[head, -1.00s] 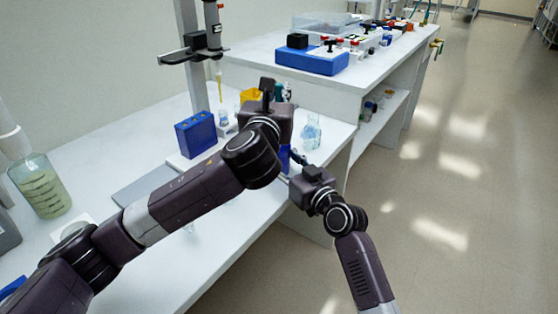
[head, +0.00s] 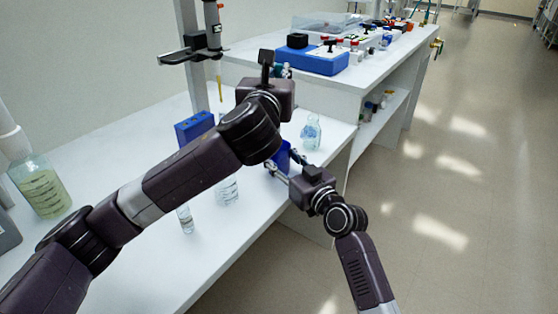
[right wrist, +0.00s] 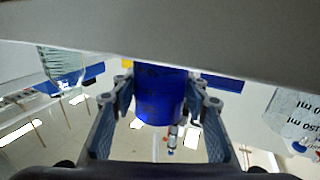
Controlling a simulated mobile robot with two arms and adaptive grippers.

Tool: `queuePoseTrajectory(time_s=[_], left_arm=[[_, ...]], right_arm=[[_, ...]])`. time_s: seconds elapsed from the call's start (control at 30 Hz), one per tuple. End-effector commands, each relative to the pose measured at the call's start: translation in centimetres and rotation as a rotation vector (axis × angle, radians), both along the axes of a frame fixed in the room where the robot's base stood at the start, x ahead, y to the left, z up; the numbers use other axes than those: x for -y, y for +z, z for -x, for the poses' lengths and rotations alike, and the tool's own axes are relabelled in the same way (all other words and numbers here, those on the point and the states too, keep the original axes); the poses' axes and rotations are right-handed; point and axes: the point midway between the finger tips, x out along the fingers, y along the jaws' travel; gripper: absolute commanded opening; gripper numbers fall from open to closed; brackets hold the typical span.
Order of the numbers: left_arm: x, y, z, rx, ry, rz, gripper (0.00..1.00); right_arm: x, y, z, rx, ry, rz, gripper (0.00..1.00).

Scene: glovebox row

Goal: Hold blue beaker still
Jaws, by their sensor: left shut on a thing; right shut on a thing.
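The blue beaker (head: 280,156) is near the bench's right edge in the head view, partly hidden by my left arm. It fills the middle of the right wrist view (right wrist: 160,95). My right gripper (head: 284,166) is shut on it, with one finger on each side. My left gripper (head: 266,92) is higher and farther left, above the bench. Its own body hides its fingertips and the thing in its grip.
A blue rack (head: 194,127) stands left of my left gripper. A clear glass bottle (head: 311,132) stands beyond the blue beaker. The floor on the right is clear.

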Motion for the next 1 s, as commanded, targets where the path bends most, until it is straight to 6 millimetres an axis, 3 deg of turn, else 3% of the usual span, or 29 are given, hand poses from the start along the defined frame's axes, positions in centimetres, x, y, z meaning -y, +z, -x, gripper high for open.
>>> queuePoseTrajectory(time_s=[0.27,0.3,0.47,0.8,1.0], left_arm=[[0.0,0.0,0.0,0.0,0.0,0.0,0.01],[0.0,0.0,0.0,0.0,0.0,0.0,0.01],[0.0,0.0,0.0,0.001,0.0,0.0,0.01],[0.0,0.0,0.0,0.0,0.0,0.0,0.01],[0.0,0.0,0.0,0.001,0.0,0.0,0.01]], right_arm=[[0.0,0.0,0.0,0.0,0.0,0.0,0.15],[0.0,0.0,0.0,0.0,0.0,0.0,0.45],[0.0,0.0,0.0,0.0,0.0,0.0,0.62],[0.2,0.0,0.2,0.0,0.0,0.0,0.62],[1.4,-0.1,2.1,0.0,-0.001,0.001,0.62]])
